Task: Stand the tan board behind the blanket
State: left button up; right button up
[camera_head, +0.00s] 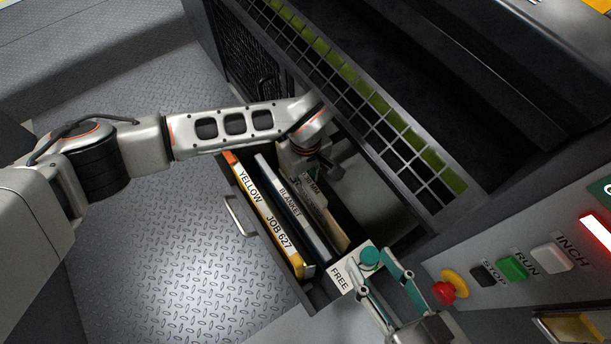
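The tan board (336,234) shows as a narrow strip in the open drawer, just right of the blanket (292,208), a dark-edged slab labelled BLANKET. The two stand close side by side; I cannot tell whether they touch. My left gripper (311,165) reaches down into the drawer at the far end of the tan board. Its fingertips are hidden, so I cannot see whether it grips the board. My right gripper (388,293), with teal fingers, is at the drawer's near right corner; its fingers are apart with nothing seen between them.
A yellow slab labelled YELLOW JOB 627 (262,212) stands left of the blanket. A white FREE label (344,278) is at the drawer's near end. A grid guard (385,135) borders the drawer's right. A panel with a red emergency button (445,291) stands at right.

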dwell(0.3)
pick_arm(q)
notch_tip(320, 180, up, 12)
dwell(0.5)
notch_tip(320, 180, up, 5)
jog(key=p, duration=0.2)
jog(key=shift+p, duration=0.35)
pick_arm(e)
jog(key=shift+t, duration=0.5)
jog(key=r, duration=0.1)
jog(key=w+r, duration=0.1)
jog(key=r, duration=0.1)
jog(key=w+r, duration=0.1)
jog(key=r, duration=0.1)
jog(key=shift+r, duration=0.1)
